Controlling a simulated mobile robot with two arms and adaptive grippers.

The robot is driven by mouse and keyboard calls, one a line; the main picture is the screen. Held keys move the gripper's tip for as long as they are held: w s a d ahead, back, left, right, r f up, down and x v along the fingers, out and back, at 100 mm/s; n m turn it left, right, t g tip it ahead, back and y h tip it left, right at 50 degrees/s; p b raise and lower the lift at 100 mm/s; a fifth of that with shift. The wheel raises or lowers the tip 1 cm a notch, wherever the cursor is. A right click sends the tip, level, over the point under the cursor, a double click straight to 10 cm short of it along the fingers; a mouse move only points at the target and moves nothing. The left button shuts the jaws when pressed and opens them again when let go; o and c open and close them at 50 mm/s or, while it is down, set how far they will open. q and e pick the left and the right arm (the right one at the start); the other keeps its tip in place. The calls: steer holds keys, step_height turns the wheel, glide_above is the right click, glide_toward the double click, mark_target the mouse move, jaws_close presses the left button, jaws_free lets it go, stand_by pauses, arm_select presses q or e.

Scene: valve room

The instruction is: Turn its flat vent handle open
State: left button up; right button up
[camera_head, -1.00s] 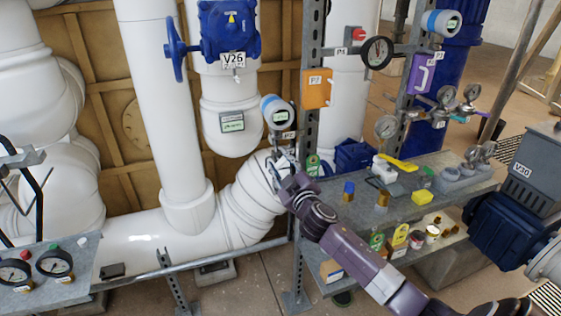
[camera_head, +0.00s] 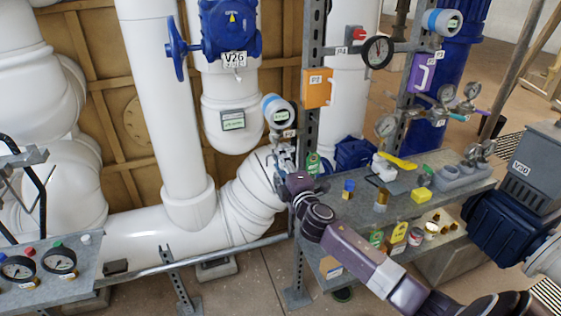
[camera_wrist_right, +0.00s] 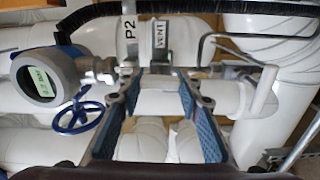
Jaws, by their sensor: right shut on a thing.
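The VENT tag (camera_wrist_right: 160,40) hangs beside the P2 tag (camera_wrist_right: 129,42) in the right wrist view. The flat vent handle (camera_wrist_right: 155,71) is a small grey piece just below the tag, between my fingertips. My right gripper (camera_wrist_right: 156,88) is shut on it, one blue-padded finger on each side. In the head view my right gripper (camera_head: 284,158) is small, by the elbow of the white pipe and below the round blue-rimmed transmitter (camera_head: 278,111). The handle is too small and too covered there to tell its angle.
A steel post (camera_head: 308,130) stands right beside my right gripper. The grey shelf (camera_head: 345,210) under my right forearm carries several small parts. The transmitter (camera_wrist_right: 45,75) and a blue handwheel (camera_wrist_right: 79,117) are close by in the wrist view. A gauge bench (camera_head: 85,268) is at lower left.

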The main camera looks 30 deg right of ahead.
steer(key=shift+n, duration=0.4)
steer(key=o, duration=1.2)
steer(key=v, duration=1.2)
steer(key=shift+s+f, duration=0.1)
